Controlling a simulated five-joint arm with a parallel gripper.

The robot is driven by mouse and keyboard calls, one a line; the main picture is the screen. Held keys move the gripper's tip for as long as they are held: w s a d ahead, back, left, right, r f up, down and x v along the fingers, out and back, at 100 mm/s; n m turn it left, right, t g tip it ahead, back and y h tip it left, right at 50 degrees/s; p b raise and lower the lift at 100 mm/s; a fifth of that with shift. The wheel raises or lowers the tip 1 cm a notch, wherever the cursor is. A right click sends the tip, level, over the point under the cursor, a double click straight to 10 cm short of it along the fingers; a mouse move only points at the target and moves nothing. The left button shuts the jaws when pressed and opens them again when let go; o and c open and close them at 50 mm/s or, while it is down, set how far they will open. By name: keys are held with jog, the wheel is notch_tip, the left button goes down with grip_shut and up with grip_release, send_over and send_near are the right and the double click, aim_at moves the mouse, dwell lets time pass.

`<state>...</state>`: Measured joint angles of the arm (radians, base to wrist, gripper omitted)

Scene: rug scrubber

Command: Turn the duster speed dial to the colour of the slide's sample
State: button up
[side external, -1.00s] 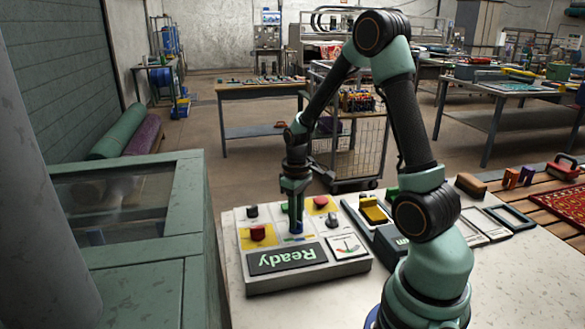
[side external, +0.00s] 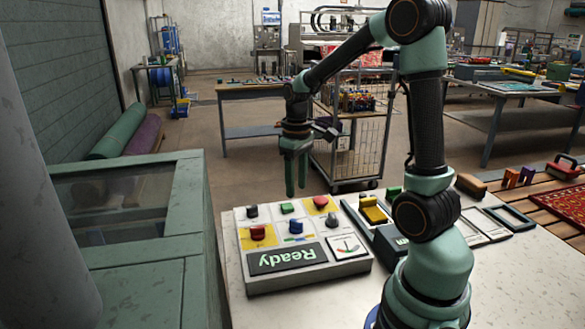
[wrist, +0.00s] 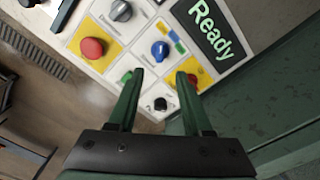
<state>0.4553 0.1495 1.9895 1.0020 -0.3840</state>
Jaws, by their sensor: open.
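A white control panel (side external: 310,272) lies on the table in the side view. Its blue knob (side external: 296,226) stands in the front middle cell; in the wrist view the blue knob (wrist: 160,50) has small blue, yellow and green marks (wrist: 176,43) beside it. I cannot read which mark it points at. A grey knob (side external: 332,220) is to its right and also shows in the wrist view (wrist: 121,11). My gripper (side external: 296,193) is open and empty above the panel, fingers down and clear of the blue knob. I cannot make out the slide's sample.
A yellow block (side external: 374,213) sits on a unit to the right.

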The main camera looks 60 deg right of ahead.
notch_tip(320, 180, up, 2)
jog(key=shift+r, duration=0.15)
dwell(0.3)
jog(key=s+a+r+t, duration=0.2)
jog(key=a+r, duration=0.1)
jog(key=a, duration=0.5)
jog(key=s+a+r+t, duration=0.2)
jog(key=a+r+t, duration=0.1)
jog(key=a, duration=0.5)
jog(key=shift+s+a+r+n+t, duration=0.2)
jog(key=shift+s+r+n+t, duration=0.1)
jog(key=shift+s+r+n, duration=0.1)
